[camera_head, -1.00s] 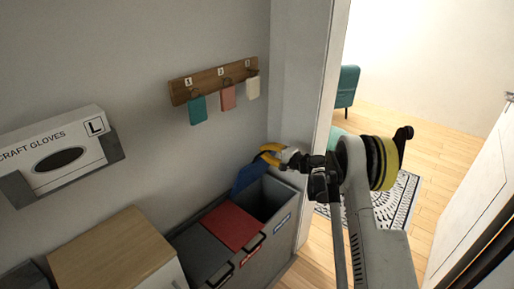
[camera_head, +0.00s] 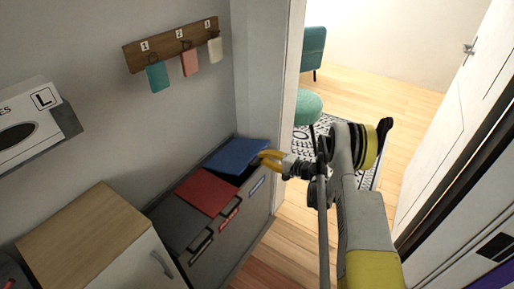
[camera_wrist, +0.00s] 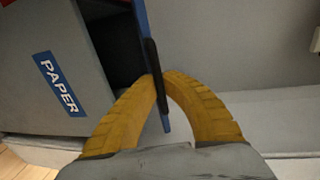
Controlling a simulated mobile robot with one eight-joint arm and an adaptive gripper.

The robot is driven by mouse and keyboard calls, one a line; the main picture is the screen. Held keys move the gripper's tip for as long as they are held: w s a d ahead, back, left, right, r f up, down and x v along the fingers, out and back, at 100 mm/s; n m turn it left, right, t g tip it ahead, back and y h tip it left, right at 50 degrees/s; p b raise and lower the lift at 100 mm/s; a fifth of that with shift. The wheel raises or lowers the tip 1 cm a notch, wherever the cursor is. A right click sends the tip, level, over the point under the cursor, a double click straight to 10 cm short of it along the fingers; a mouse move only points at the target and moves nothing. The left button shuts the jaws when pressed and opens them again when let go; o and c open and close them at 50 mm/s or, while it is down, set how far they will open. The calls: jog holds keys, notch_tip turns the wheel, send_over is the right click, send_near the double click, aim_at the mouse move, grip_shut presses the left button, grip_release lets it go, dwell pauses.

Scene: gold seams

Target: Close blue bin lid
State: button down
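The blue bin lid (camera_head: 240,153) is on the far compartment of the grey bin unit (camera_head: 232,237). It is tilted, with its front edge raised a little above the rim. My gripper (camera_head: 267,158), with yellow fingers, is at the lid's front edge. In the wrist view, the fingertips of my gripper (camera_wrist: 160,80) close around the blue lid (camera_wrist: 141,27) and its black handle strip (camera_wrist: 153,72). A dark gap shows between lid and bin. A blue PAPER label (camera_wrist: 59,83) is on the bin front.
The red lid (camera_head: 208,191) and a grey lid (camera_head: 172,224) lie shut beside it. A wooden-topped cabinet (camera_head: 82,238) stands at the left. A door frame (camera_head: 290,85) is close behind my gripper. Wood floor (camera_head: 285,255) is clear in front of the bins.

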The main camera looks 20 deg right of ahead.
jog(key=shift+s+d+f, duration=0.2)
jog(key=shift+s+f, duration=0.05)
jog(key=shift+f, duration=0.45)
jog(key=shift+s+d+f, duration=0.2)
jog(key=shift+f, duration=0.45)
jog(key=c, duration=1.8)
grip_release()
jog(key=shift+s, duration=0.1)
